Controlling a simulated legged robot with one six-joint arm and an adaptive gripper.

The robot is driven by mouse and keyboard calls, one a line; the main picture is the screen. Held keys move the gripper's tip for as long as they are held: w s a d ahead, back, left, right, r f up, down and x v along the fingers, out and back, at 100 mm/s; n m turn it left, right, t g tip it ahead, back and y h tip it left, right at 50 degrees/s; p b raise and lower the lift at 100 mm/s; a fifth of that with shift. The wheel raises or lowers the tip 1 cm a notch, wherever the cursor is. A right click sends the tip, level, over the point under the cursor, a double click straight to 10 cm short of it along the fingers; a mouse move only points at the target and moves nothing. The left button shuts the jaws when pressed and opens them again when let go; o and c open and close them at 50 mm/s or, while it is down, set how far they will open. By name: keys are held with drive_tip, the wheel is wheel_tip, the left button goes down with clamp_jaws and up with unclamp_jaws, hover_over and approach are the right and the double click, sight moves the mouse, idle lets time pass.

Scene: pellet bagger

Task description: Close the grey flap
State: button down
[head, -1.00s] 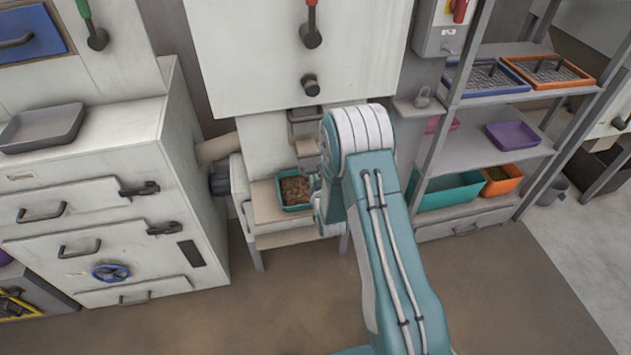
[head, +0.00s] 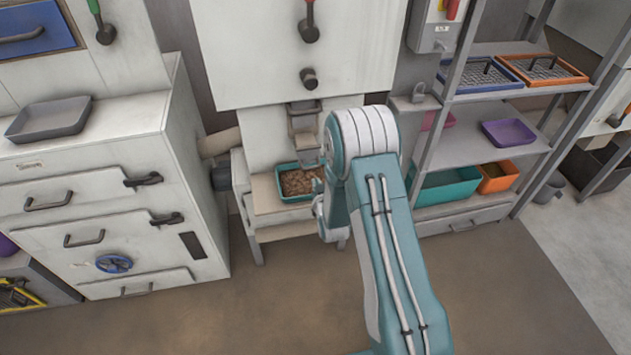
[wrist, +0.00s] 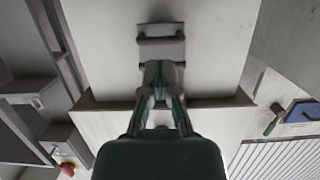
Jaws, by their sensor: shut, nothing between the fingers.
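The grey flap (head: 306,124) is on the spout at the front of the white machine, just above a teal tray of brown pellets (head: 300,183). In the wrist view the grey flap (wrist: 161,47) shows as a small plate with dark brackets on a pale panel. My gripper (wrist: 161,70) is shut and empty, with its fingertips right by the flap's near edge. I cannot tell whether they touch it. In the head view my arm hides the gripper and part of the spout area.
A white cabinet (head: 95,170) with handles stands at left, holding a grey tray (head: 48,118). A shelf rack with a purple tray (head: 508,133) and a teal bin (head: 447,186) stands at right. Levers hang on the machine's front (head: 255,55). The floor in front is clear.

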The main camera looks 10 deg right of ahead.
drive_tip(key=v, duration=0.8)
drive_tip(key=shift+f, duration=0.15)
drive_tip(key=s+r+g, duration=0.2)
drive_tip(key=r, duration=0.7)
drive_tip(key=s+r+g, duration=0.2)
drive_tip(key=s+r, duration=0.1)
drive_tip(key=r, duration=0.6)
drive_tip(key=s+r+g, duration=0.2)
drive_tip(key=s+r, duration=0.3)
drive_tip(key=s, duration=0.7)
drive_tip(key=s+r+g, duration=0.3)
drive_tip(key=s+r, duration=0.3)
drive_tip(key=s, duration=0.5)
drive_tip(key=shift+s+g, duration=0.3)
drive_tip(key=shift+s, duration=0.05)
